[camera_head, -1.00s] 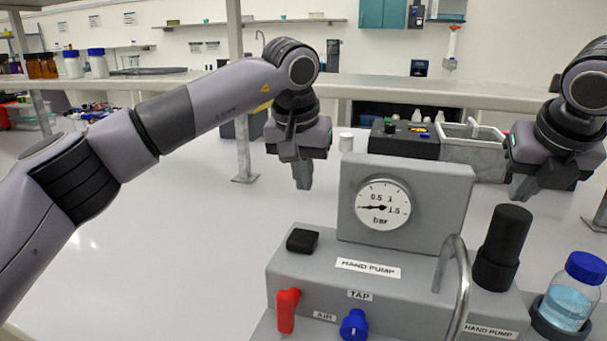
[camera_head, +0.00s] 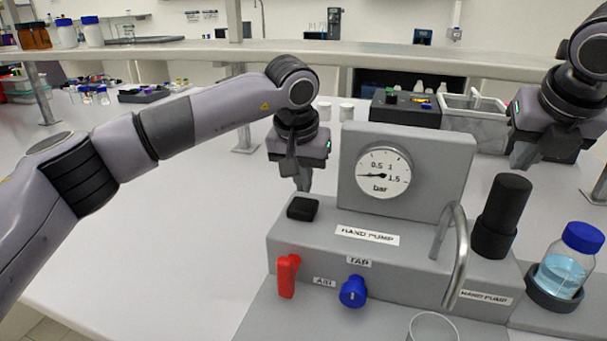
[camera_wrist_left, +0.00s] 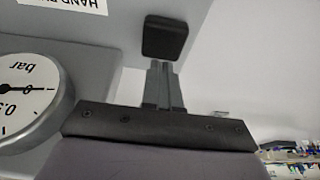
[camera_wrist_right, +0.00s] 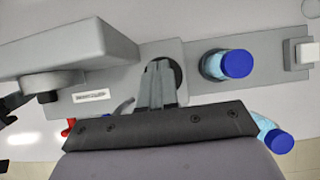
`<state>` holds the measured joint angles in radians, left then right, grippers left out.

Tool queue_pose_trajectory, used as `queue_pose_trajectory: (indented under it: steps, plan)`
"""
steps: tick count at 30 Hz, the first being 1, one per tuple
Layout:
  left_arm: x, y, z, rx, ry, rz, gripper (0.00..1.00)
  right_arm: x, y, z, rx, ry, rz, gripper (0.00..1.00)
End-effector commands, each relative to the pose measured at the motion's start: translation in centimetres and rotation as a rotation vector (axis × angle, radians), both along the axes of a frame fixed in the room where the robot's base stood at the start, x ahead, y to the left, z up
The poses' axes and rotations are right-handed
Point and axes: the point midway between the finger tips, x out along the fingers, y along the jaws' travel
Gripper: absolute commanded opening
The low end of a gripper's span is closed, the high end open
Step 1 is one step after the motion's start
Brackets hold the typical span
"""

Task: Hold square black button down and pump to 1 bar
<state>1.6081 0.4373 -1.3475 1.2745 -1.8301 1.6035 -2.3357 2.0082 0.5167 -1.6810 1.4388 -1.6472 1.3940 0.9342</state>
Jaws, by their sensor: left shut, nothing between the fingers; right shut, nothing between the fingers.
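The square black button (camera_head: 302,208) sits on the left end of the grey hand-pump housing (camera_head: 330,228). My left gripper (camera_head: 304,186) is shut and empty, its tips just behind and above the button; contact cannot be told. In the left wrist view the button (camera_wrist_left: 165,38) lies just beyond the fingertips (camera_wrist_left: 163,66). The gauge (camera_head: 383,173) needle points left, near the low end, below 0.5. The black pump handle (camera_head: 503,215) stands upright at the housing's right. My right gripper (camera_head: 524,162) is shut and empty, behind and above the handle. Its fingers (camera_wrist_right: 160,68) partly hide the dark handle in the right wrist view.
A red air lever (camera_head: 287,275), a blue tap knob (camera_head: 353,291) and a curved metal spout (camera_head: 458,262) are at the front. A clear beaker (camera_head: 433,328) stands below. A blue-capped bottle (camera_head: 565,270) stands at right. The bench left of the rig is clear.

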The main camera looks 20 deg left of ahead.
Motion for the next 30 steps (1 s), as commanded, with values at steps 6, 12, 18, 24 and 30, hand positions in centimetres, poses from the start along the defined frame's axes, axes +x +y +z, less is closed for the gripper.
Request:
queue_pose_trajectory:
  steps: [6, 12, 18, 24, 30]
  plan:
    - [0.0, 0.0, -0.1, 0.0, 0.001, 0.0, 0.0, 0.0, 0.0, 0.0, 0.0, 0.0, 0.0, 0.0]
    - [0.0, 0.0, -0.6, 0.001, 0.002, 0.0, 0.0, 0.0, 0.0, 0.0, 0.0, 0.0, 0.0, 0.0]
    - [0.0, 0.0, -1.2, 0.001, 0.002, 0.0, 0.0, 0.0, 0.0, 0.0, 0.0, 0.0, 0.0, 0.0]
    - [0.0, 0.0, -1.8, 0.001, 0.001, 0.001, 0.0, 0.0, 0.0, 0.0, 0.0, 0.0, 0.0, 0.0]
    - [0.0, 0.0, -2.4, 0.001, 0.001, 0.001, 0.0, 0.0, 0.0, 0.0, 0.0, 0.0, 0.0, 0.0]
